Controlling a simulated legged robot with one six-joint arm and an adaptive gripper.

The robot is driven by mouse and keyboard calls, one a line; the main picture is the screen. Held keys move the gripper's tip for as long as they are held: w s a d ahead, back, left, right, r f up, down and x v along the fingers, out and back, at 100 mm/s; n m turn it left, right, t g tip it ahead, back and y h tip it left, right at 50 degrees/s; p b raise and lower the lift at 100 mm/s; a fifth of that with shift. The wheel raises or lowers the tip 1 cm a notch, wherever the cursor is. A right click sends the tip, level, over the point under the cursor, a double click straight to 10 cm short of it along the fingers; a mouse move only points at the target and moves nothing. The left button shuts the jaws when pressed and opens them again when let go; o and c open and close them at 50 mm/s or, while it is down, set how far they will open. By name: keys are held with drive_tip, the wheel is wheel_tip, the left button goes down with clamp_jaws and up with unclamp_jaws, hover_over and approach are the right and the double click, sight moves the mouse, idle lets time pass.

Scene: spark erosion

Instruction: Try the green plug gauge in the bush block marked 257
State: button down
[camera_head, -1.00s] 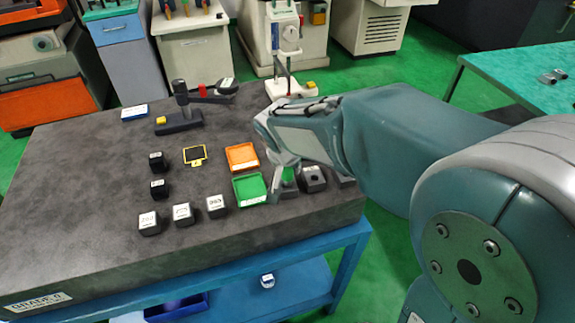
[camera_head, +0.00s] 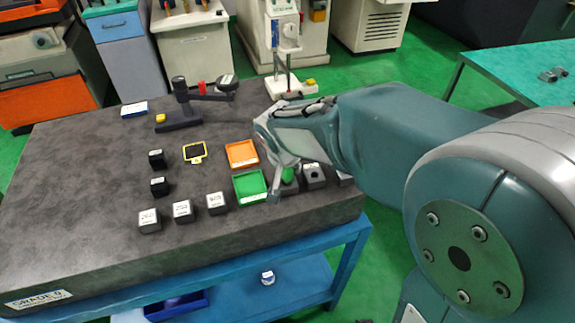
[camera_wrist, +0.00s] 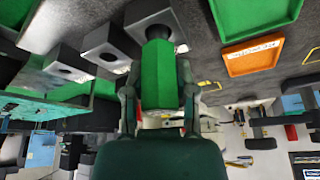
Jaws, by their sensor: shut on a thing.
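My gripper (camera_wrist: 158,78) is shut on the green plug gauge (camera_wrist: 158,72), with a finger on each side of its green body. In the wrist view the gauge's grey end meets a grey bush block (camera_wrist: 146,12) at its bore. How far it reaches into the bore is hidden. In the head view the gauge (camera_head: 289,174) shows by my gripper (camera_head: 280,183), upright over a block largely hidden by the fingers. Two more bored blocks (camera_wrist: 104,45) (camera_wrist: 68,66) stand in the same row. I cannot read 257 on any block.
A green tray (camera_head: 237,197) lies just left of my gripper, and an orange tray (camera_head: 242,153) lies behind it. Several dark blocks with pale tops, including one nearby (camera_head: 216,203), stand further left. The dark slab (camera_head: 85,190) has free room at left.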

drive_tip(key=shift+f, duration=0.45)
idle(0.5)
drive_tip(key=shift+r, duration=0.15)
idle(0.8)
drive_tip(key=shift+r, duration=2.4)
